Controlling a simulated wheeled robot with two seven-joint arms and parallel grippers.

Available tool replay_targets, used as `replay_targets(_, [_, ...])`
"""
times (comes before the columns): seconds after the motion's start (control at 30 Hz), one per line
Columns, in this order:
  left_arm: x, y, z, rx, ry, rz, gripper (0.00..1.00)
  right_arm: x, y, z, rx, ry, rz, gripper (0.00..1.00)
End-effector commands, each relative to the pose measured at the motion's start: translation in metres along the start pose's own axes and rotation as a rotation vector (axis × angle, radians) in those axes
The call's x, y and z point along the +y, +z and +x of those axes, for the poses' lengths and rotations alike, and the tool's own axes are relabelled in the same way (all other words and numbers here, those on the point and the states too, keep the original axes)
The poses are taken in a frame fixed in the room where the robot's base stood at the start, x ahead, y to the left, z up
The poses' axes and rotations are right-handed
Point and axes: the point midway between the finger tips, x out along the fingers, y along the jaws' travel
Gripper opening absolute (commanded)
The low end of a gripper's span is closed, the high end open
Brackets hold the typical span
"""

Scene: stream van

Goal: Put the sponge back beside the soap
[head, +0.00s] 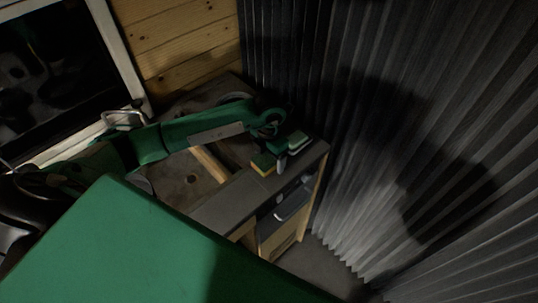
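A sponge (262,164), yellow with a green top, lies on the dark counter near its front edge, just left of my gripper's fingers. A green block with a pale lower edge (298,141) sits just right of the fingers; it may be the soap, but I cannot tell for sure. My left gripper (281,157) reaches in from the left, low over the counter between these two things. Its fingers are small and dark here, and I cannot tell whether they are open or touch either thing. My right gripper is not in view.
A pleated grey curtain (400,130) hangs close on the right. A wooden wall (180,38) and window (55,75) are behind.

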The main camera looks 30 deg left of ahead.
Motion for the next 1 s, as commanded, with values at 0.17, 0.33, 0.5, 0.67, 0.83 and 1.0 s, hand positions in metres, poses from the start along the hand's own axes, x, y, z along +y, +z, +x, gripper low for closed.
replay_targets(0.17, [0.000, 0.000, 0.000, 0.000, 0.000, 0.000, 0.80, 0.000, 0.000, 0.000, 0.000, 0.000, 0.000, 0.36])
replay_targets(0.33, [0.000, 0.000, -0.006, -0.001, 0.000, 0.000, 0.80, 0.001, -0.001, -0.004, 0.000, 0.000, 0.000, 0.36])
replay_targets(0.5, [0.001, 0.001, -0.033, -0.007, 0.002, 0.001, 0.80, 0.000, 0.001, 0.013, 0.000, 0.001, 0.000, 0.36])
replay_targets(0.67, [0.001, 0.001, -0.070, -0.007, 0.002, 0.001, 0.80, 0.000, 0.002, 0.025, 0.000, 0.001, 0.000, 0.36])
replay_targets(0.83, [0.000, 0.001, -0.101, -0.004, 0.002, 0.001, 0.80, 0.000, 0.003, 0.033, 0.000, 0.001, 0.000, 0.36])
replay_targets(1.0, [0.000, 0.001, -0.118, -0.002, 0.000, 0.000, 0.80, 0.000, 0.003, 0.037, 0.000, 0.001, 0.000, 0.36])
